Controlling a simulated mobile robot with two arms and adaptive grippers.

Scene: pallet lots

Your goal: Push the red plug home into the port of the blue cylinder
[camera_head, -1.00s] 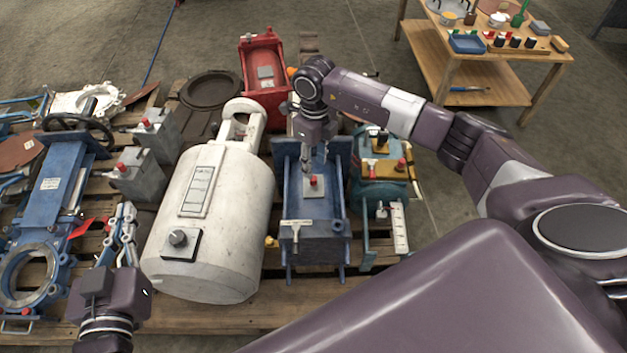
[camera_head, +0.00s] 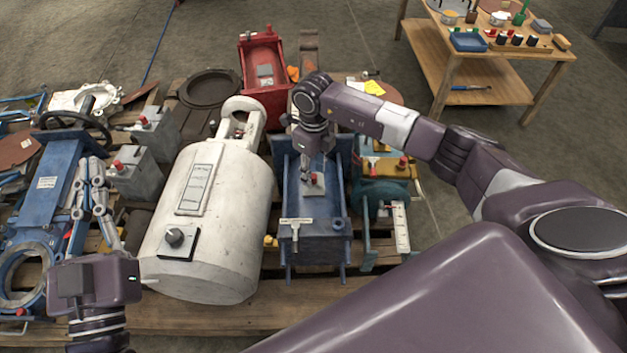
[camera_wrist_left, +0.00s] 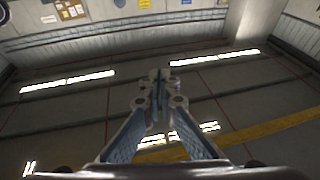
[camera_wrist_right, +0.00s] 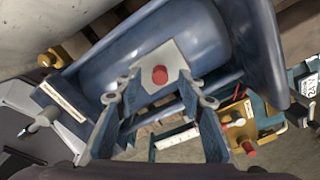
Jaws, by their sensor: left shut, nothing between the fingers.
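The blue cylinder (camera_head: 316,222) lies between blue end plates in the middle of the pallet in the head view. On its top is a light grey plate (camera_wrist_right: 178,58) with the red plug (camera_wrist_right: 160,75) standing at it. The plug also shows in the head view (camera_head: 316,178). How deep it sits in the port cannot be told. My right gripper (camera_wrist_right: 160,80) is partly open and empty, above the cylinder, with the plug visible between its fingertips. Contact cannot be made out. My left gripper (camera_head: 96,166) is shut and empty, held up over the pallet's left side.
A large white cylinder (camera_head: 225,220) lies just left of the blue one. A teal unit with a yellow top (camera_head: 378,190) stands close on its right. A red unit (camera_head: 266,75) is behind. A wooden table (camera_head: 480,75) with small items stands at the back right.

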